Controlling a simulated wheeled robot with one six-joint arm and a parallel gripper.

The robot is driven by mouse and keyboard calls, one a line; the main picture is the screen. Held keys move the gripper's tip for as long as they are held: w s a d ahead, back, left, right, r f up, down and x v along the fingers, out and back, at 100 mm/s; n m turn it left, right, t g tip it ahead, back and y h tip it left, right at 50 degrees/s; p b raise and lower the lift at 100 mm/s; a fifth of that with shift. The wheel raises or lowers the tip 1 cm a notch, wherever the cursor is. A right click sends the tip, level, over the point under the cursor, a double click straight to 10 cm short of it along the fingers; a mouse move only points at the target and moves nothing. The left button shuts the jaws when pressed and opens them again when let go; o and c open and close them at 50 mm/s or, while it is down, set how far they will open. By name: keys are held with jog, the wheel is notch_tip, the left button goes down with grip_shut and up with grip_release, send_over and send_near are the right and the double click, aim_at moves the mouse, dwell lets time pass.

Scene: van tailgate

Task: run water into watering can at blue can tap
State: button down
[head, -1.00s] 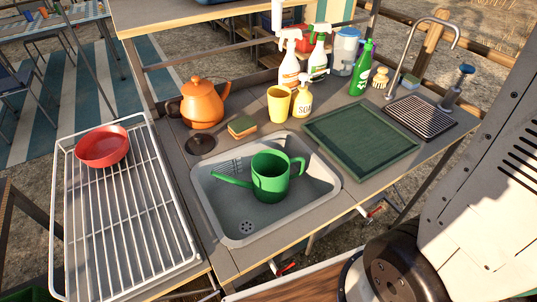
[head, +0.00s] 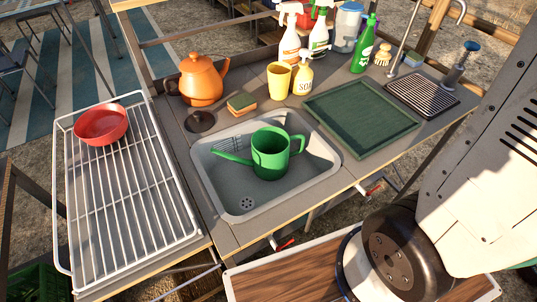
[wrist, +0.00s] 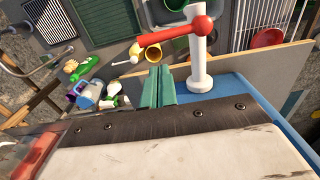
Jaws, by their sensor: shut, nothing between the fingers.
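The green watering can (head: 270,155) stands upright in the grey sink basin (head: 217,211), its spout pointing left. The blue can (wrist: 232,92) shows in the wrist view, with a white tap (wrist: 198,62) and a red lever (wrist: 175,34) ending in a red ball. My gripper (wrist: 158,72) is shut and empty, with its green fingers just left of the white tap and below the lever in the picture. I cannot tell whether the fingers touch them. The gripper and the blue can's tap are not visible in the head view.
A white wire rack (head: 115,221) holds a red bowl (head: 101,124) at left. An orange teapot (head: 201,80), a yellow cup (head: 279,79), a soap bottle (head: 302,80) and several spray bottles stand behind the sink. A green mat (head: 361,119) lies right of it.

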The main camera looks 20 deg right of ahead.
jog(key=shift+f, duration=0.1)
dwell(0.5)
jog(key=shift+f, duration=2)
jog(key=shift+s, duration=0.1)
jog(key=s+r, duration=0.4)
jog(key=s, duration=0.2)
jog(key=shift+s+d+r, duration=0.15)
jog(key=shift+r, duration=0.15)
dwell(0.3)
